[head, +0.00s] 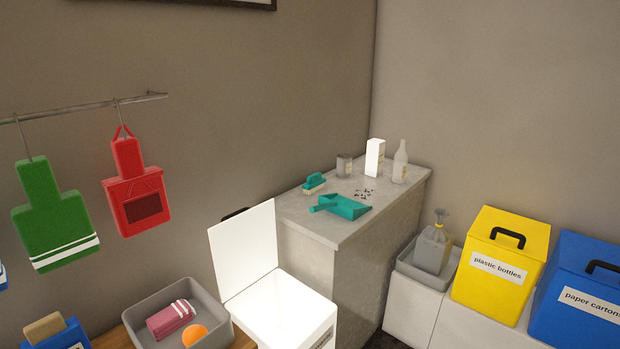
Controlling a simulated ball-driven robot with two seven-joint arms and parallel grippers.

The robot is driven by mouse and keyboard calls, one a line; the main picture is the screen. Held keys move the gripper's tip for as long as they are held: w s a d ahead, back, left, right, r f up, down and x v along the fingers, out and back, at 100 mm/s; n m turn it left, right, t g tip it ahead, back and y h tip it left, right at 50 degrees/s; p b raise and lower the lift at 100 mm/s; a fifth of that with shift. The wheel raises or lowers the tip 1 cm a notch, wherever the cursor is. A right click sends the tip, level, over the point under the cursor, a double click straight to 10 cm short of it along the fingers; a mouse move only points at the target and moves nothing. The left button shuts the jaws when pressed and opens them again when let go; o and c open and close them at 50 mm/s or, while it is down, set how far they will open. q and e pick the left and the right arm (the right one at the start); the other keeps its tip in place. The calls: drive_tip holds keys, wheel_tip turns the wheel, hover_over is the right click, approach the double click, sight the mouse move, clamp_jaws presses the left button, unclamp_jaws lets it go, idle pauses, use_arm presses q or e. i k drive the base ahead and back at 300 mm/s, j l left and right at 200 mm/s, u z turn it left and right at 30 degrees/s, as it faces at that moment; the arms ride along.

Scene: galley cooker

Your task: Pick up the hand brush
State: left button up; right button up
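The hand brush (314,184) has a teal handle and pale bristles. It lies on the grey counter (335,233), near the counter's left edge by the wall. A teal dustpan (345,206) lies just in front and to the right of it, apart from it. Small dark crumbs (365,193) are scattered on the counter behind the dustpan. Neither of my grippers shows in the head view.
A can (344,165), a white carton (375,157) and a bottle (400,161) stand at the counter's back. An open white bin (243,249) stands front left. A yellow bin (501,262) and a blue bin (582,297) stand right. Green (50,215) and red (136,190) items hang left.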

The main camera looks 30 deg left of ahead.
sight(315, 181)
drive_tip(key=i+l+u, duration=0.15)
drive_tip(key=i+u, duration=0.2)
drive_tip(key=u, duration=0.15)
drive_tip(key=i+l+u, duration=0.3)
drive_tip(key=u, duration=0.2)
drive_tip(key=i+l+u, duration=0.25)
drive_tip(key=u, duration=0.25)
drive_tip(key=i+l+u, duration=0.15)
drive_tip(key=l+u, duration=0.35)
